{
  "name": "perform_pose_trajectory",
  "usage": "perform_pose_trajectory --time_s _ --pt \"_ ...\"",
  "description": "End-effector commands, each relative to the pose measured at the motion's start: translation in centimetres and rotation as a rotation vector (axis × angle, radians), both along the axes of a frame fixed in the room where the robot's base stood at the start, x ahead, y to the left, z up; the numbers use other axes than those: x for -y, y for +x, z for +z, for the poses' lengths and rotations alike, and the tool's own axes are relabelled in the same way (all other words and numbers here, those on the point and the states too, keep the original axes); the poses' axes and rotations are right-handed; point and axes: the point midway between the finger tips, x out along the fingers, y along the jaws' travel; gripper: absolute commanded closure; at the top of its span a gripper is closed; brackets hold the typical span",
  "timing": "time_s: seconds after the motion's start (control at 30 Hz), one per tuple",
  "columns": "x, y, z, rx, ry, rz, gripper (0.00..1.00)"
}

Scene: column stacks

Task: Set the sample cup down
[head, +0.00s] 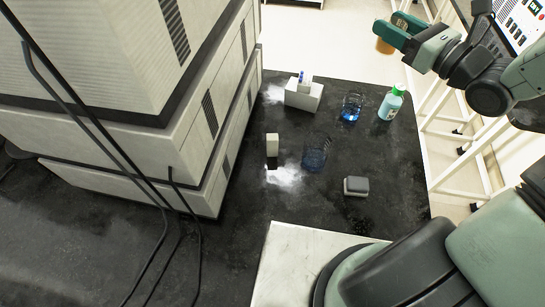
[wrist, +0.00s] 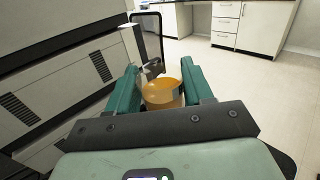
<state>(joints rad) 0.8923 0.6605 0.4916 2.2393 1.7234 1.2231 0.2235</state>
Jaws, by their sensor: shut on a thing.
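The sample cup, an amber see-through cup (wrist: 162,98) with a pale label patch, sits between the fingers of my gripper (wrist: 160,78) in the wrist view. My gripper is shut on it. In the head view my gripper (head: 396,32) is at the upper right, with the amber cup (head: 385,46) partly hidden by the green fingers. The cup appears held up, away from the objects on the black bench (head: 300,205). The cup's underside is not clearly visible.
On the bench stand a white block with a blue-topped item (head: 303,95), a beaker with blue liquid (head: 351,108), a green-capped bottle (head: 391,103), a clear beaker (head: 315,155), an upright block (head: 272,148) and a small grey-topped box (head: 356,186). Stacked instruments (head: 150,110) fill the left.

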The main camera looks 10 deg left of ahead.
Motion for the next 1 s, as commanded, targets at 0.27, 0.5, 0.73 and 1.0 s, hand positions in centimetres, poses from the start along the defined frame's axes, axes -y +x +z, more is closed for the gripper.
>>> perform_pose_trajectory --time_s 0.27,0.5,0.73,1.0 --pt "-4.6 -2.7 -3.0 -0.007 0.009 0.136 0.8" --pt "-8.2 -5.3 -8.2 -0.01 0.012 0.183 0.8" --pt "-13.6 -10.8 -15.0 -0.017 0.016 0.245 0.8" --pt "-18.6 -17.6 -19.5 -0.01 0.01 0.318 0.8"
